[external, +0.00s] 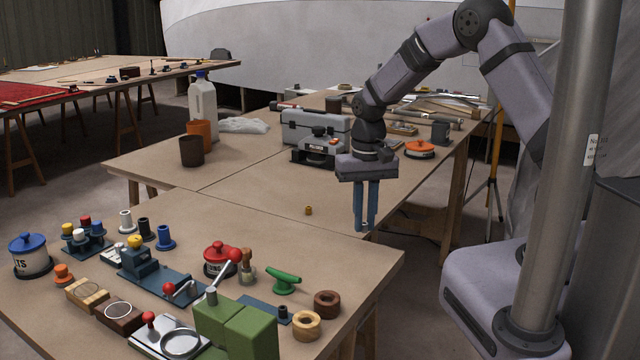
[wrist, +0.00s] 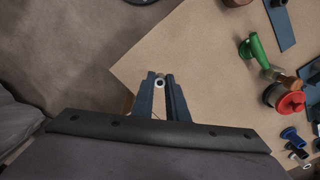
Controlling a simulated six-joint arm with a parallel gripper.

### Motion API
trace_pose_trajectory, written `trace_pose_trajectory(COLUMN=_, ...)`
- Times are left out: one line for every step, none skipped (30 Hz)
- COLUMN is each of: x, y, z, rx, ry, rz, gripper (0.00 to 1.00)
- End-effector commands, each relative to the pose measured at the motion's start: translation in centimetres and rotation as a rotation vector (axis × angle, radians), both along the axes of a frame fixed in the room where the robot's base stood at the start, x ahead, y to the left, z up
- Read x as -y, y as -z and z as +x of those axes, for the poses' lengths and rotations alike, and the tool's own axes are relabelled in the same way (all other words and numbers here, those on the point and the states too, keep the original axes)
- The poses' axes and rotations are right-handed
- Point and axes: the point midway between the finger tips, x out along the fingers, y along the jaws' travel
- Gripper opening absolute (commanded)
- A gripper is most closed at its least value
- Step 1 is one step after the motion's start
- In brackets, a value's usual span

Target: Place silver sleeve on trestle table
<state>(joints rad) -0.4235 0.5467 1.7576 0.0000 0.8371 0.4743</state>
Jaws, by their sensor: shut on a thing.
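My gripper (external: 365,226) points down with its two blue fingers close together. They are shut on a small pale ring-ended piece, the silver sleeve (wrist: 159,84), whose round end with a dark hole shows between the fingertips in the wrist view. In the external view the fingers hide most of it. The near trestle table (external: 345,262) has a tan board top. The fingertips appear near its far right corner in the external view; the wrist view shows the table corner (wrist: 125,75) beside them. I cannot tell the height of the sleeve above the top.
A small brass piece (external: 308,210) stands alone on the tabletop. A green cleat (external: 284,280), wooden rings (external: 327,303), a red-lidded pot (external: 220,260) and several fittings crowd the near table. A grey toolbox (external: 315,128) stands further back. The near table's far right corner is bare.

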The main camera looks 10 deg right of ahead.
Motion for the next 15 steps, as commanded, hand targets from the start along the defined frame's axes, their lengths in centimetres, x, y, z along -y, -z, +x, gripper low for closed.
trace_pose_trajectory(x=2.9, y=0.2, z=0.1, rx=-0.002, ry=0.007, rz=-0.001, gripper=0.0)
trace_pose_trajectory(x=4.3, y=0.3, z=0.2, rx=-0.001, ry=0.003, rz=0.0, gripper=0.0)
trace_pose_trajectory(x=6.1, y=0.4, z=0.1, rx=-0.002, ry=-0.002, rz=0.0, gripper=0.0)
trace_pose_trajectory(x=7.3, y=0.5, z=0.0, rx=-0.001, ry=-0.005, rz=0.0, gripper=0.0)
trace_pose_trajectory(x=8.5, y=0.6, z=-0.2, rx=-0.001, ry=-0.009, rz=0.0, gripper=0.0)
trace_pose_trajectory(x=10.0, y=0.7, z=-0.4, rx=-0.002, ry=-0.014, rz=0.0, gripper=0.0)
trace_pose_trajectory(x=11.0, y=0.8, z=-0.6, rx=-0.001, ry=-0.018, rz=0.0, gripper=0.0)
trace_pose_trajectory(x=12.0, y=0.9, z=-0.9, rx=-0.001, ry=-0.021, rz=0.0, gripper=0.0)
trace_pose_trajectory(x=13.1, y=1.0, z=-1.1, rx=-0.001, ry=-0.025, rz=0.0, gripper=0.0)
trace_pose_trajectory(x=13.9, y=1.1, z=-1.4, rx=0.0, ry=-0.028, rz=0.0, gripper=0.0)
trace_pose_trajectory(x=14.5, y=1.2, z=-1.6, rx=0.0, ry=-0.032, rz=0.0, gripper=0.0)
trace_pose_trajectory(x=15.3, y=1.2, z=-1.9, rx=-0.001, ry=-0.036, rz=0.0, gripper=0.0)
trace_pose_trajectory(x=15.9, y=1.3, z=-2.0, rx=0.0, ry=-0.038, rz=0.0, gripper=0.0)
trace_pose_trajectory(x=16.3, y=1.3, z=-2.2, rx=0.0, ry=-0.04, rz=0.0, gripper=0.0)
trace_pose_trajectory(x=16.8, y=1.4, z=-2.4, rx=0.0, ry=-0.043, rz=0.0, gripper=0.0)
